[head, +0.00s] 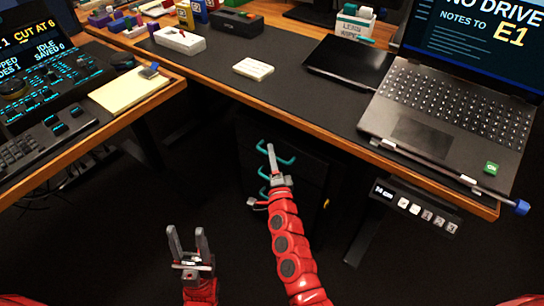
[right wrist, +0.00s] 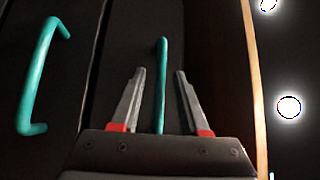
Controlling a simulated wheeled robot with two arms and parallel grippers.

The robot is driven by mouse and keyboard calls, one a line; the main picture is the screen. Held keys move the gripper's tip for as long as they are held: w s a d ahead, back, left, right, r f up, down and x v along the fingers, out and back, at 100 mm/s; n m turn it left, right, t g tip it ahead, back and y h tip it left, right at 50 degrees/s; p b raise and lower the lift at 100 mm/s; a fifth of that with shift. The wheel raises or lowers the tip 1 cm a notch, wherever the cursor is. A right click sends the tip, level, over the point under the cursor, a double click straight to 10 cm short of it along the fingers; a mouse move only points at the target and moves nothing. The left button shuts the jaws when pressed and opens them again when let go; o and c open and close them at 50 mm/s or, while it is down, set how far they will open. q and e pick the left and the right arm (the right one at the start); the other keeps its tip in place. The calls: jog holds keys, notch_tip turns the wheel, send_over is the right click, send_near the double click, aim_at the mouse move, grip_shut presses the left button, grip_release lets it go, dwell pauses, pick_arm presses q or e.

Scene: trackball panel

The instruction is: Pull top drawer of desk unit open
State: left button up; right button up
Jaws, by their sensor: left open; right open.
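The dark desk unit (head: 312,165) stands under the desk, with several teal bar handles on its front. The top drawer's handle (head: 287,161) is partly hidden behind my right gripper (head: 271,150). In the right wrist view, my right gripper (right wrist: 160,72) is open, and the top handle (right wrist: 161,60) lies between its two fingers, with a gap visible on each side. The handle of the drawer below (right wrist: 28,85) shows at the left of that view. The top drawer looks shut. My left gripper (head: 185,235) is open and empty, low and left of the unit.
The desk top (head: 225,75) overhangs the unit and carries a laptop (head: 450,110). A height control panel (head: 415,207) hangs under its front edge at right. A side desk (head: 150,95) with a console stands left. Dark floor is clear around my left gripper.

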jog(key=shift+w, duration=0.2)
grip_shut()
dwell(1.4)
